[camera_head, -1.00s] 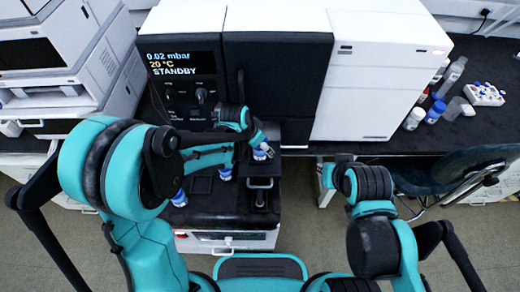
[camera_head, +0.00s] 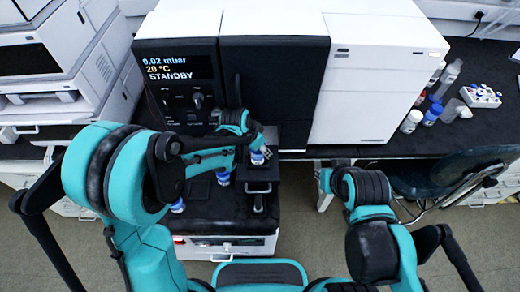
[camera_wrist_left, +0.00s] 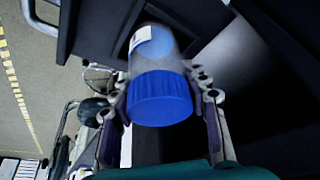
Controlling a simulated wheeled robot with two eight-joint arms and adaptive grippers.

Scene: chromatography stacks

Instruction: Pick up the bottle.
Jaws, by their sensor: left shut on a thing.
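The bottle (camera_wrist_left: 160,97) has a ribbed blue cap and a clear body with a pale label. In the left wrist view its cap faces the camera, between the two fingers. My left gripper (camera_wrist_left: 163,105) is shut on it near the cap. In the head view my left gripper (camera_head: 259,148) and the held bottle (camera_head: 257,158) are over the dark tray in front of the machine. Whether the bottle's base touches the tray is hidden. My right arm is at the right of the head view; its fingers do not show.
Other blue-topped bottles (camera_head: 222,178) (camera_head: 177,206) stand left of the tray. The machine (camera_head: 275,90) rises close behind the gripper. More bottles (camera_head: 433,113) and a white rack (camera_head: 480,96) stand on the right bench. A chair (camera_head: 450,175) is at the right.

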